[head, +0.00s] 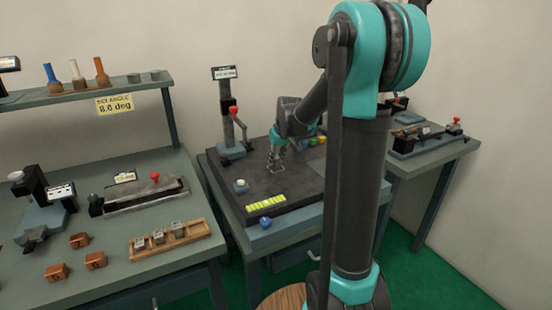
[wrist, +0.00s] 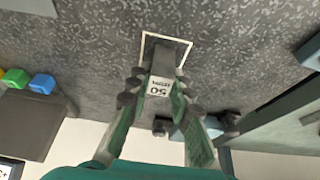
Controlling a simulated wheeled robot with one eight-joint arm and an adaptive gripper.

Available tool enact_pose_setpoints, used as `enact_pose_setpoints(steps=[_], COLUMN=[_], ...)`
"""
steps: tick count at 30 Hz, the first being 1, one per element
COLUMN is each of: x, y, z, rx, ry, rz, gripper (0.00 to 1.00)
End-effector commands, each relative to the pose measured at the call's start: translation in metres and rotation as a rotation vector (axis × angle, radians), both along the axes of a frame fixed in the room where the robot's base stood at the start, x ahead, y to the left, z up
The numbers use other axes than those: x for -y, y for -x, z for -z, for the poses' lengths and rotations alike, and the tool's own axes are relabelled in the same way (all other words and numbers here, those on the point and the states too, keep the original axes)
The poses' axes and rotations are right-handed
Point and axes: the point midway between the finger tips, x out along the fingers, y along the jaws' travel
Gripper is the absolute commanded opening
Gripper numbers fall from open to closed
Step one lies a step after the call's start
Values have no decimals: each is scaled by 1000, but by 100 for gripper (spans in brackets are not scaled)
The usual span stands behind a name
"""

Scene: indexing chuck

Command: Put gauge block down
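The gauge block (wrist: 160,86) is a grey block with a white label reading 50, upside down in the wrist view. My gripper (wrist: 160,80) has its fingers on both sides of it and appears shut on it. The block's far end overlaps a white-outlined square (wrist: 186,42) on the dark speckled plate. I cannot tell whether the block touches the plate. In the head view my gripper (head: 278,160) is low over the dark plate (head: 238,170); the block is too small to make out there.
A stand with a red knob (head: 233,110) rises behind the plate. Coloured pieces (head: 308,142) sit right of my gripper. A yellow strip (head: 266,201) and blue piece (head: 265,222) are at the front. The left bench holds a wooden rack (head: 170,240) and several copper-coloured blocks (head: 56,272).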

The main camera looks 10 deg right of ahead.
Motion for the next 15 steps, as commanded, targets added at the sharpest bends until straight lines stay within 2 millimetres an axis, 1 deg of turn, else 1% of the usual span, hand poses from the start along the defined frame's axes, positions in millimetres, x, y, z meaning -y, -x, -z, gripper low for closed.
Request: enact_pose_setpoints(steps=[1, 4, 5, 12, 15], x=[0, 0, 0, 0, 0], y=[0, 0, 0, 0, 0], z=[0, 0, 0, -1, -4], rx=[0, 0, 0, 0, 0], ry=[0, 0, 0, 0, 0], rz=[0, 0, 0, 0, 0], gripper=[27, 40, 41, 41, 41])
